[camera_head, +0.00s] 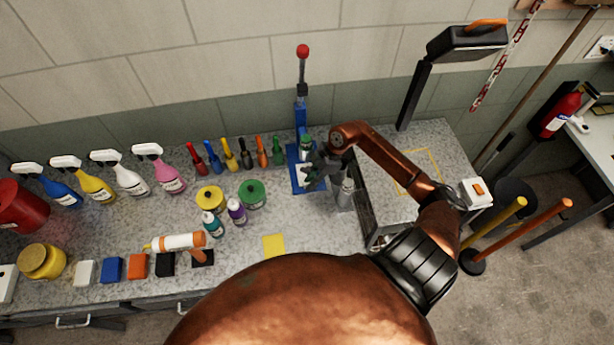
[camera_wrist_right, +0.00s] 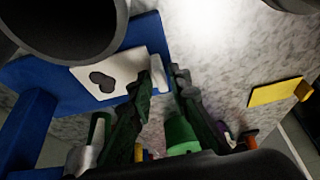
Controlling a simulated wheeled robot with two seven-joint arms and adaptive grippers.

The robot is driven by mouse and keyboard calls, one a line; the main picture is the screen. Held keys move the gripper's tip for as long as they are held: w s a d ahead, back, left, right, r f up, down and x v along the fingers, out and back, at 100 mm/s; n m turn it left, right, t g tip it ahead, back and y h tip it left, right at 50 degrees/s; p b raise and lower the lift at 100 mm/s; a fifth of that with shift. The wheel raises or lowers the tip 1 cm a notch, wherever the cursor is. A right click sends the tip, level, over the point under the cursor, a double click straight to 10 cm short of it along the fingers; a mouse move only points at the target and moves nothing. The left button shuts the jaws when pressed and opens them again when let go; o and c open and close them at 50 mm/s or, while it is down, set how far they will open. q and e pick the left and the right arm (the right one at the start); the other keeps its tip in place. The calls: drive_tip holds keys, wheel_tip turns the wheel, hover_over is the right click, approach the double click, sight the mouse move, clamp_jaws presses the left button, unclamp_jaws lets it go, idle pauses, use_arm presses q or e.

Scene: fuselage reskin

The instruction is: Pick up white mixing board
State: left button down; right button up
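The white mixing board (camera_wrist_right: 128,66) is a flat white square with a dark blotch. It lies on the blue base plate (camera_wrist_right: 150,30) of a press, and a white tab shows at its edge in the right wrist view. It also shows in the head view (camera_head: 301,171), partly covered by my right gripper (camera_head: 316,177). In the right wrist view my right gripper (camera_wrist_right: 165,73) is open, its dark green fingertips at the tab, with a gap visible on the tab's right side. Contact with the left finger cannot be told. My left gripper is in no view.
The blue press (camera_head: 300,115) with a red knob stands behind the plate. A green jar (camera_head: 252,194), a yellow jar (camera_head: 210,198) and several bottles stand to the left. A yellow board (camera_head: 274,245) lies in front. A grey-topped box (camera_head: 385,185) is at the right.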

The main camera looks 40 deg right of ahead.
drive_tip(key=shift+a+f, duration=0.1)
drive_tip(key=shift+f, duration=0.1)
drive_tip(key=shift+c, duration=0.5)
clamp_jaws()
drive_tip(key=shift+r, duration=0.2)
